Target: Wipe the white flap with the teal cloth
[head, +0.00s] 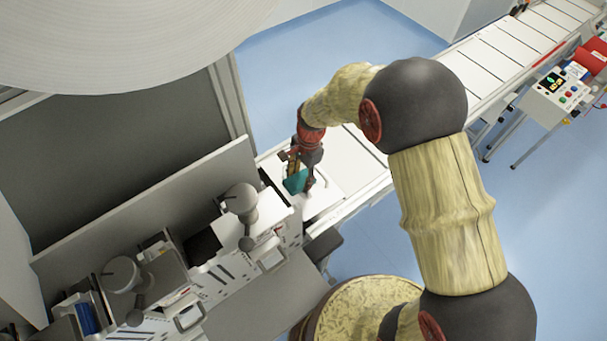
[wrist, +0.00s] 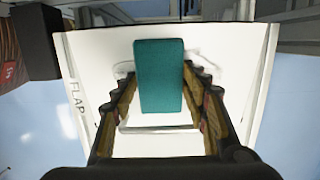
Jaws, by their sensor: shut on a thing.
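The teal cloth (wrist: 160,80) is a block-like piece between the two fingers of my gripper (wrist: 160,92) in the wrist view. My gripper is shut on it. The white flap (wrist: 105,62), marked "FLAP" along its left side, lies behind the cloth in that view. In the head view my gripper (head: 301,166) points down with the teal cloth (head: 295,181) over the white flap (head: 325,190) near the conveyor's end. I cannot tell whether the cloth touches the flap.
A white conveyor (head: 490,55) runs from the flap to the upper right. Grey machine units with a round-topped post (head: 240,198) stand just left of the flap. A control box (head: 562,95) stands at the far right. Blue floor (head: 325,55) is open behind.

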